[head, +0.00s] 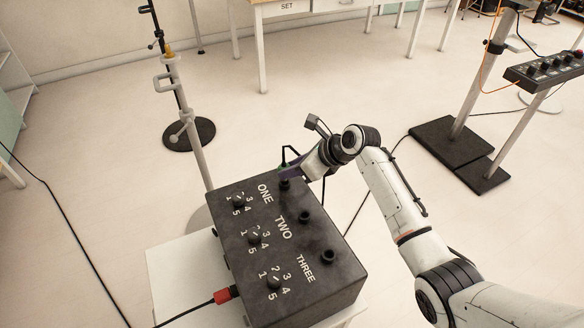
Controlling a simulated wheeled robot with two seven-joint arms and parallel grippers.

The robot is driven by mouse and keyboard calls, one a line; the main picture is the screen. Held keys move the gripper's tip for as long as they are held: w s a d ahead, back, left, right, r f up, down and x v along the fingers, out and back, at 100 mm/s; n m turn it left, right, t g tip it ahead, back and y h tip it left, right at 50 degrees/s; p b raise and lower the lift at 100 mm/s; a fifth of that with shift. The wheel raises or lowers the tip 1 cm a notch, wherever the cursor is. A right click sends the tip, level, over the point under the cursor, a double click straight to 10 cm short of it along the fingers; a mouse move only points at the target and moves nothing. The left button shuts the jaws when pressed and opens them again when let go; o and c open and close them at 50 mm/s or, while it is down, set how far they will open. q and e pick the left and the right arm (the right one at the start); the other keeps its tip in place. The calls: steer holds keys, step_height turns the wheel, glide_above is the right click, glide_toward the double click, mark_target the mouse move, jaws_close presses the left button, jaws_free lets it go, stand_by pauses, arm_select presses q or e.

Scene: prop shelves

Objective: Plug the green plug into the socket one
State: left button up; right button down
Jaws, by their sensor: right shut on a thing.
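The black box (312,285) bears the labels ONE, TWO and THREE, each with a knob and a round socket. Socket one (285,184) is at the far end of its top. My right gripper (292,170) is at the box's far edge, right behind socket one, and is shut on the green plug. Only a small dark green patch of the plug shows, with a thin black cable looping above it. The gripper hides most of the plug, so I cannot tell whether it touches the socket. My left gripper is not in view.
Socket two (304,216) and socket three (327,256) look empty. A red connector (223,295) with a black cable is at the box's left side. The box rests on a white stand (180,275). A metal pole stand (190,130) rises behind it.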

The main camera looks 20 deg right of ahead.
steer(key=shift+f, duration=1.25)
stand_by(3.2)
steer(key=c, duration=1.4)
jaws_free()
steer(key=v, duration=1)
steer(key=shift+s+d, duration=0.1)
